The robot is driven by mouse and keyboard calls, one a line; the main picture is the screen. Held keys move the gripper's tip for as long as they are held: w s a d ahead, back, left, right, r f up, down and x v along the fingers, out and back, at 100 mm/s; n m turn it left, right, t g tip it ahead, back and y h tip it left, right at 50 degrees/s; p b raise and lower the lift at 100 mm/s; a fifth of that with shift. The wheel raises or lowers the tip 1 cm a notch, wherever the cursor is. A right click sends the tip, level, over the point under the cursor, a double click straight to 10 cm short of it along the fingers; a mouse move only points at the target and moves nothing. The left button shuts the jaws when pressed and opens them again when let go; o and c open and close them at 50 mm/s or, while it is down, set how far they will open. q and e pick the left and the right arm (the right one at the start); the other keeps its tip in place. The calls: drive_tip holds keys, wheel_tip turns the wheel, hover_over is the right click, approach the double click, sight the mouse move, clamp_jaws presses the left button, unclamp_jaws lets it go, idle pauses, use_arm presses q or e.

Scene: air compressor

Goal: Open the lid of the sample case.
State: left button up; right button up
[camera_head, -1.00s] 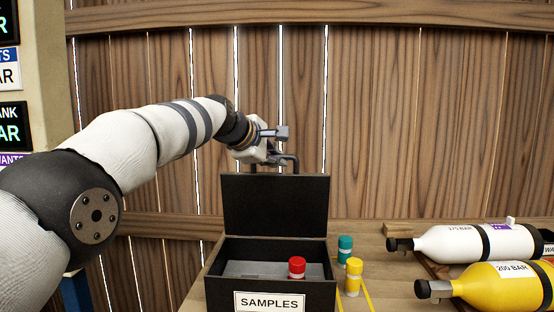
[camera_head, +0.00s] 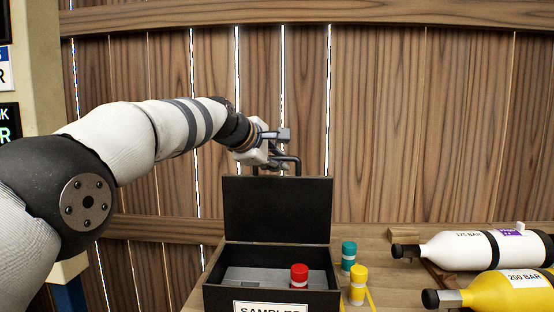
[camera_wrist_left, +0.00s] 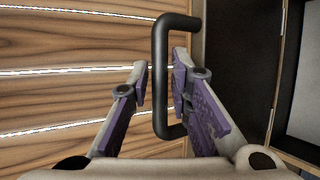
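The black sample case (camera_head: 212,298) stands on the wooden table with its lid (camera_head: 278,209) open, roughly upright at the back. A dark bar handle (camera_head: 298,164) sticks up from the lid's top edge. My left gripper (camera_head: 280,148) is at this handle, above and behind the lid. In the left wrist view, the fingers of my left gripper (camera_wrist_left: 160,85) are apart, with the handle's long bar (camera_wrist_left: 160,75) between them and gaps visible on both sides. Inside the case is a red-capped sample (camera_head: 299,275). My right gripper is not in view.
A green-capped sample (camera_head: 348,255) and a yellow sample (camera_head: 358,284) stand just right of the case. A white cylinder (camera_head: 455,249) and a yellow cylinder (camera_head: 490,296) lie farther right. A plank wall (camera_head: 420,130) rises close behind the lid and gripper.

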use_arm(q)
drive_tip(key=v, duration=1.2)
